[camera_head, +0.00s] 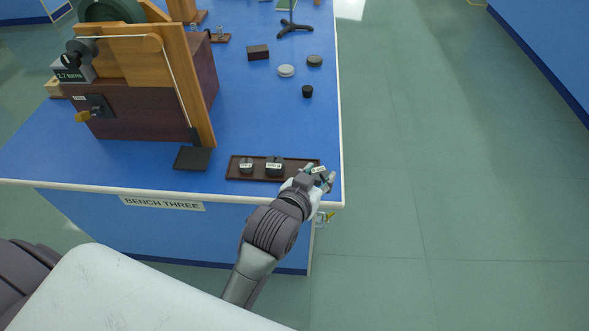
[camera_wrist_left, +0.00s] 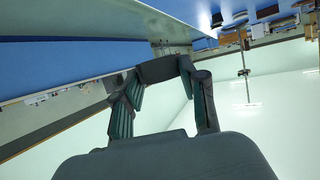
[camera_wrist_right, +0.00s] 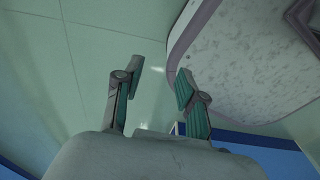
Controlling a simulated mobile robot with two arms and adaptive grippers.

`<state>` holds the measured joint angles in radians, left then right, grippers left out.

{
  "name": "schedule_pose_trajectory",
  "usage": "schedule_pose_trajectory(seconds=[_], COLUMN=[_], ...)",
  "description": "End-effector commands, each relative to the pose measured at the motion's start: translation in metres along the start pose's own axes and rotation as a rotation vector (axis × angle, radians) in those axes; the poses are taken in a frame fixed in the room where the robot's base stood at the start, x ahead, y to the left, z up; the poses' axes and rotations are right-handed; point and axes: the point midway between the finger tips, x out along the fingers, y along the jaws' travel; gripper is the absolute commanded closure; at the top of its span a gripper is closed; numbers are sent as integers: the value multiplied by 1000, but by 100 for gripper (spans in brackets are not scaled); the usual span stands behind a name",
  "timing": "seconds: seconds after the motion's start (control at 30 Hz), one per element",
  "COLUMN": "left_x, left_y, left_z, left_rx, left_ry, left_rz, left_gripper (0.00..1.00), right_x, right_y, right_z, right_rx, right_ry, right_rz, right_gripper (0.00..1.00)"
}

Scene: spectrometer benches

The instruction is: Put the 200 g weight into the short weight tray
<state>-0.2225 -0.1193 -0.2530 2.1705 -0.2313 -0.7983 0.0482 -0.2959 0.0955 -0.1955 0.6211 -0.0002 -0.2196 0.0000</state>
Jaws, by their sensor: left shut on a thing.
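My left gripper (camera_head: 321,177) is at the right end of a dark brown tray (camera_head: 234,171) on the bench's front edge. It is shut on a small weight (camera_head: 319,169) with a white label, too small to read. In the left wrist view, the dark weight (camera_wrist_left: 163,70) is between the fingertips of my left gripper (camera_wrist_left: 160,82). I cannot tell whether this is the short tray. My right gripper (camera_wrist_right: 156,82) is open and empty in the right wrist view.
A wooden apparatus (camera_head: 140,110) with a drum fills the bench's left side. A dark square plate (camera_head: 193,158) lies beside it. Discs (camera_head: 286,71), a black cylinder (camera_head: 307,91) and a brown block (camera_head: 258,52) stand farther back. The blue bench (camera_head: 265,120) is clear between.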

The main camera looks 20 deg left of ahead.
Motion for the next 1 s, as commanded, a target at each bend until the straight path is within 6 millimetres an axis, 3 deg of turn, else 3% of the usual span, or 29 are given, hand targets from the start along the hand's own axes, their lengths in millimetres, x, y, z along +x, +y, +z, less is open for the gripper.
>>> schedule_pose_trajectory(seconds=[0.17, 0.37, 0.6, 0.77, 1.0], left_x=[17, 61, 100, 109, 121], left_y=[-15, -45, -71, -77, -76], left_z=[5, 16, 28, 33, 63], left_rx=[5, 4, 2, 0, -1], left_ry=[1, 0, 1, 0, 0], left_rz=[-5, -5, -3, -3, -2], left_gripper=[100, 100, 100, 100, 100], right_x=[-2, -6, -7, -7, -9], right_y=[-12, -24, -21, -14, -10], right_z=[-1, 2, 2, 3, 2], right_rx=[0, 1, 0, 2, 4], right_ry=[0, -4, -5, -5, -4], right_rz=[-14, -29, -26, -17, -13], right_gripper=[60, 60, 60, 60, 60])
